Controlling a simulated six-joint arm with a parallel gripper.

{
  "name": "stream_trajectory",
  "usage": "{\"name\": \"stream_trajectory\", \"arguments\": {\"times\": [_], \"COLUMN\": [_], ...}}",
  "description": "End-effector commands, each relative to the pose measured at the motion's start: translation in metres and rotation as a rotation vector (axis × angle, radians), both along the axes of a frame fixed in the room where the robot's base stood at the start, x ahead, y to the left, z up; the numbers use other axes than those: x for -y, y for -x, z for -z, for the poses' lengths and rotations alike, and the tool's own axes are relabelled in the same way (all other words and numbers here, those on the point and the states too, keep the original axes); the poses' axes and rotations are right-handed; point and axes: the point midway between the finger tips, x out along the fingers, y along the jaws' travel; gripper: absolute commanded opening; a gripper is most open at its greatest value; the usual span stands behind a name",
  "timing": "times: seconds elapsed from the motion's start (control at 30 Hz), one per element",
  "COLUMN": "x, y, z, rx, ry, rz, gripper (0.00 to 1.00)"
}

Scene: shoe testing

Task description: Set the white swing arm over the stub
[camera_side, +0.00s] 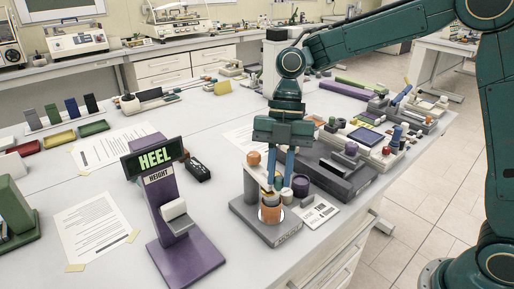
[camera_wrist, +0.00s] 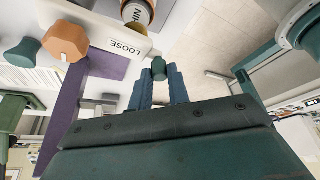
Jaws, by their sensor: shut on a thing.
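My gripper (camera_side: 278,184) points down over a grey stand (camera_side: 249,213). In the wrist view my gripper (camera_wrist: 158,84) has its blue fingers closed on a small dark green knob (camera_wrist: 158,67). I cannot tell whether this knob belongs to the white swing arm. The stand carries an orange knob (camera_side: 253,158) and, below my fingertips, a copper-banded cylinder (camera_side: 271,214). The wrist view shows an orange faceted knob (camera_wrist: 66,42) and a labelled cylinder (camera_wrist: 136,12) near the "LOOSE" label (camera_wrist: 126,46).
A purple heel-height gauge (camera_side: 171,213) with a white block stands left of the stand. A dark grey fixture (camera_side: 335,178) and a purple cylinder (camera_side: 300,185) sit close on the right. A printed card (camera_side: 316,211) lies beside the base. Clear white table lies between gauge and stand.

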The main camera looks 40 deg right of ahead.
Motion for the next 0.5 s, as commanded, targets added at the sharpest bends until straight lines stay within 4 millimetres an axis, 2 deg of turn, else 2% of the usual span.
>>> {"name": "stream_trajectory", "arguments": {"times": [0.2,0.5], "x": [0.011,0.015], "y": [0.001,0.0], "z": [0.0,0.0], "rx": [-0.002,-0.001], "ry": [0.0,0.002], "rz": [-0.106,-0.15], "gripper": [0.0,0.0]}}
